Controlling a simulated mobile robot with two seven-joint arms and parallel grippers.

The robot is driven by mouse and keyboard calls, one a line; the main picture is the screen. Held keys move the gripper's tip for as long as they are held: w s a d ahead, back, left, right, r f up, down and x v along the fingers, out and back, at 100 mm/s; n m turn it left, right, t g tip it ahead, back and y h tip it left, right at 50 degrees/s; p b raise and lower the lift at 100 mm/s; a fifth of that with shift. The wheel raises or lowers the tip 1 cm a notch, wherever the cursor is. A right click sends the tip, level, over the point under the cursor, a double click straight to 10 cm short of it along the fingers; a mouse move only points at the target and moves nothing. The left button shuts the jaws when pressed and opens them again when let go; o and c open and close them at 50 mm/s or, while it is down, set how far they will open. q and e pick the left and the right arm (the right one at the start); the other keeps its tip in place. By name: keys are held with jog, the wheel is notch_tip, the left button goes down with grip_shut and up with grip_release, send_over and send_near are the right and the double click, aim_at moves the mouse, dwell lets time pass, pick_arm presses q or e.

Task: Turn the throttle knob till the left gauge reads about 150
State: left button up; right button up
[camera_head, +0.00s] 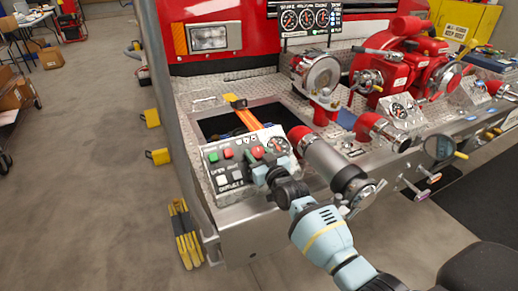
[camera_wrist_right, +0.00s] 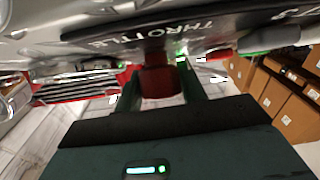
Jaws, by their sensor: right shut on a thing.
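The control panel (camera_head: 212,178) is a tilted silver plate on the bumper, with red, green and white buttons and one small gauge (camera_head: 278,146). My right gripper (camera_head: 262,172) is at the panel's right part. In the wrist view its fingers are on both sides of the red throttle knob (camera_wrist_right: 158,84), under the THROTTLE label (camera_wrist_right: 150,34), and it is shut on the knob. My left gripper is out of view.
A capped silver pipe (camera_head: 330,165) stands close to the right of my right gripper. Red pump parts (camera_head: 410,70) and valves fill the bumper further right. An open bin with orange hose (camera_head: 246,118) lies behind the panel. The floor at left is mostly clear.

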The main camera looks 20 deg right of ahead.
jog(key=shift+r+m+h+p, duration=0.4)
jog(key=shift+m+h, duration=0.2)
jog(key=shift+m, duration=0.1)
jog(key=shift+h, duration=0.4)
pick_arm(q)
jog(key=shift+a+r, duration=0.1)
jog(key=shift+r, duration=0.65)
pick_arm(e)
jog(key=shift+f, duration=0.15)
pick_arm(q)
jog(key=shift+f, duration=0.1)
pick_arm(e)
jog(key=shift+f+m, duration=0.1)
jog(key=shift+m, duration=0.2)
jog(key=o, duration=0.9)
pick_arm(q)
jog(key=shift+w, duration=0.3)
pick_arm(e)
jog(key=shift+o, duration=0.3)
jog(key=shift+f, duration=0.1)
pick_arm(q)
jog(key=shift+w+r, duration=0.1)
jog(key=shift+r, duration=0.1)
